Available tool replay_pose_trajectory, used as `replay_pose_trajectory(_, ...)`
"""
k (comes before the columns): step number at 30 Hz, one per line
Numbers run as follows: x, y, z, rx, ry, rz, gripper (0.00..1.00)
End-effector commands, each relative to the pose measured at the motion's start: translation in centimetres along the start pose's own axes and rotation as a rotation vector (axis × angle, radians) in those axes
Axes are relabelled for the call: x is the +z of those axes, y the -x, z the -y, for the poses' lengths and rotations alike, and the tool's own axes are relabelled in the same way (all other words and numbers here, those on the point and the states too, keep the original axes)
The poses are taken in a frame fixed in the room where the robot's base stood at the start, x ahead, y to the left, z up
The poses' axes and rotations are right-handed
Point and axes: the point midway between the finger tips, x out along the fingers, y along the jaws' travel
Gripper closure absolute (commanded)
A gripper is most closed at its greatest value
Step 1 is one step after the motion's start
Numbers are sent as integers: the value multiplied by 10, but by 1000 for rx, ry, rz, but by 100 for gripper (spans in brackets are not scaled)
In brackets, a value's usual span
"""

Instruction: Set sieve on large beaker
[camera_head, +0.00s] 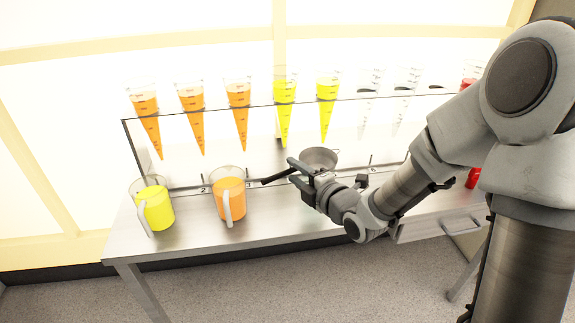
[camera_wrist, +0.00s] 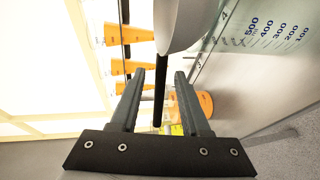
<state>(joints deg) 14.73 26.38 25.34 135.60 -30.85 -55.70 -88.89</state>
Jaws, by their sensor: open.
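The sieve (camera_head: 319,158) is a grey metal bowl with a long dark handle (camera_head: 278,177). In the wrist view its bowl (camera_wrist: 182,24) is at the top, at the mouth of a clear beaker (camera_wrist: 255,45) with blue marks up to 500. The bowl appears to rest on this beaker, but the contact is not clear. In the head view my arm hides most of the beaker. My gripper (camera_head: 297,172) is open, with its fingers (camera_wrist: 160,75) on either side of the handle, seemingly not clamping it.
A yellow juice jug (camera_head: 158,208) and an orange juice jug (camera_head: 230,199) stand left of my gripper on the metal table (camera_head: 190,243). Behind, a clear rack holds several cones, some filled with orange (camera_head: 191,98) or yellow (camera_head: 284,92) juice. The table's front edge is clear.

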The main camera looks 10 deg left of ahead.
Motion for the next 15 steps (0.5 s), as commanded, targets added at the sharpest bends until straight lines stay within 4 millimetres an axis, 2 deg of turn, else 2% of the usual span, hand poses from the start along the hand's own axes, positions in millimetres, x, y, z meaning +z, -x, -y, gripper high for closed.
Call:
replay_pose_trajectory(1, 0, 12, -2, 0, 1, 3, 54)
replay_pose_trajectory(6, 0, 46, -2, 0, 0, 2, 54)
replay_pose_trajectory(10, 1, 63, -1, 0, 0, 3, 54)
replay_pose_trajectory(15, 0, 72, 0, 1, -1, -1, 54)
